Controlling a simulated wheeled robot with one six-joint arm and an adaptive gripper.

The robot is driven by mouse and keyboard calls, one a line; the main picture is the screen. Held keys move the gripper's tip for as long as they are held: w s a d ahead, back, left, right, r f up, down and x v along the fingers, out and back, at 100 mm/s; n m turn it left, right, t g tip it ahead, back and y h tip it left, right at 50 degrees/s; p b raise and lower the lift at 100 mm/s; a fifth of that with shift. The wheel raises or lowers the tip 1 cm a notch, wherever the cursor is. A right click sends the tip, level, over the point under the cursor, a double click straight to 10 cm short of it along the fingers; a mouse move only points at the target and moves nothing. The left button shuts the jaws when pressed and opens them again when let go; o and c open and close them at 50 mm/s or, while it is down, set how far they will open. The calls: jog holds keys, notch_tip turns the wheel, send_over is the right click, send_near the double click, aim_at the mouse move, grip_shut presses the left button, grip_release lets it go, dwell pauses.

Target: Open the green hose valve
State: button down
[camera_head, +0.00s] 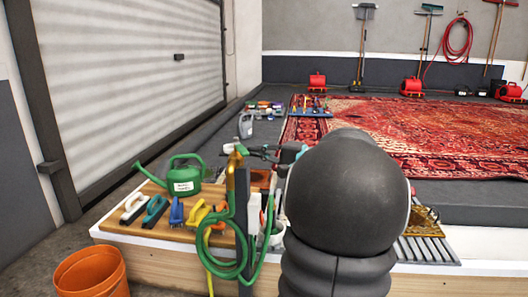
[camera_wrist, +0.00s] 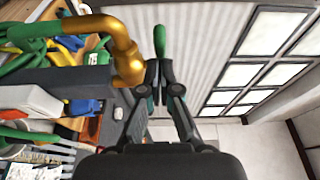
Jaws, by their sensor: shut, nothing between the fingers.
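The green valve handle (camera_head: 241,149) is on top of a brass tap (camera_head: 236,166) on a dark post. The coiled green hose (camera_head: 224,245) hangs below it. In the wrist view the brass pipe (camera_wrist: 122,52) curves at the upper left, and the green handle (camera_wrist: 159,38) shows just beyond my fingertips. My gripper (camera_wrist: 158,70) is shut and empty, with its tips close to the handle; whether they touch it I cannot tell. In the head view my gripper (camera_head: 262,150) is just right of the handle, and my arm hides what lies behind it.
A wooden bench (camera_head: 160,222) holds a green watering can (camera_head: 183,180) and several brushes (camera_head: 155,211). An orange bucket (camera_head: 90,274) stands at the front left. A red patterned rug (camera_head: 440,135) lies behind. A roller door (camera_head: 130,75) is at the left.

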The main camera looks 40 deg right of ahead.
jog(key=shift+a+f, duration=0.1)
jog(key=a+b, duration=0.2)
jog(key=b, duration=0.1)
jog(key=shift+w+a+b, duration=0.15)
jog(key=shift+a+b, duration=0.1)
jog(key=shift+b, duration=0.15)
jog(key=a+v, duration=0.1)
jog(key=v, duration=1.2)
jog(key=shift+s, duration=0.3)
jog(key=shift+a, duration=0.1)
